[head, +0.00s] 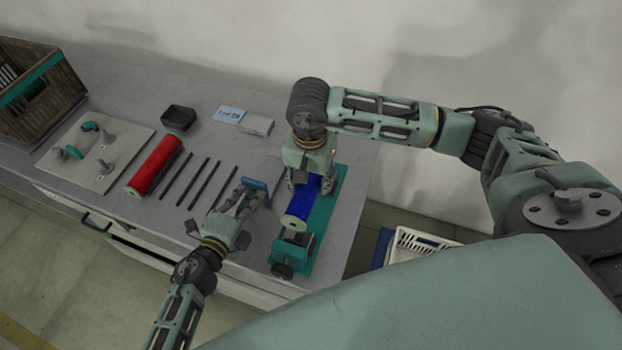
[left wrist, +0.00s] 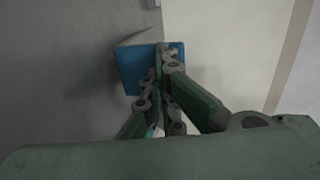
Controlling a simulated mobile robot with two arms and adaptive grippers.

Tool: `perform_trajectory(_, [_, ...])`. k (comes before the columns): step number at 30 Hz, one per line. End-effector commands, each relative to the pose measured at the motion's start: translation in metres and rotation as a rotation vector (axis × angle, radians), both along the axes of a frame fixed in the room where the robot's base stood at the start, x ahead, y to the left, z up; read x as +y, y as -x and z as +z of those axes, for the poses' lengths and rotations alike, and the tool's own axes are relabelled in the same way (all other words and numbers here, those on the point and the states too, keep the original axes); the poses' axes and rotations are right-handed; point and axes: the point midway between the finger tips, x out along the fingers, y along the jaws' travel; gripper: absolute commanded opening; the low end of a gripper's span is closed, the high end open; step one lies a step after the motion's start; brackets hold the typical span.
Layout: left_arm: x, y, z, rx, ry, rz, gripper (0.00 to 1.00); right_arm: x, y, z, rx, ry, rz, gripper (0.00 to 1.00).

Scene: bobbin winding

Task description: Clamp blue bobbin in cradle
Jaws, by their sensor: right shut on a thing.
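The blue bobbin (head: 300,205) is a blue cylinder with a pale near end. It lies lengthwise over the teal cradle (head: 325,222), whose dark clamp part (head: 292,246) is near the bobbin's pale end. I cannot tell whether the bobbin rests fully in the cradle. My right gripper (head: 308,184) points down and is shut on the bobbin's far part, hiding some of it. My left gripper (head: 249,193) is left of the cradle, with its fingertips at a blue block (head: 257,184). The left wrist view shows the block (left wrist: 132,68) beyond the fingers; their grip is unclear.
A red bobbin (head: 155,165) and several dark rods (head: 185,182) lie to the left. A board with pegs (head: 95,160), a crate (head: 40,95), a black tray (head: 179,117) and a label card (head: 228,114) stand further back. A white basket (head: 415,243) is right of the table.

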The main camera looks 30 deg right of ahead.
Motion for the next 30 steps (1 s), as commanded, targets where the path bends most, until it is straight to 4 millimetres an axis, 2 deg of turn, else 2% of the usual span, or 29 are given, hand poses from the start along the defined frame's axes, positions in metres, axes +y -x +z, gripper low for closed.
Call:
perform_trajectory(6, [-0.008, -0.006, 0.001, -0.001, 0.002, 0.0, 0.0, 0.0, 0.0, 0.0, -0.001, -0.001, 0.0, 0.06])
perform_trajectory(17, [-0.007, -0.006, 0.001, 0.0, 0.002, -0.001, 0.0, -0.001, -0.001, 0.0, -0.001, -0.001, 0.0, 0.06])
perform_trajectory(30, [-0.007, -0.006, 0.001, -0.001, 0.001, -0.001, 0.0, 0.0, -0.001, -0.02, 0.0, 0.0, 0.0, 0.06])
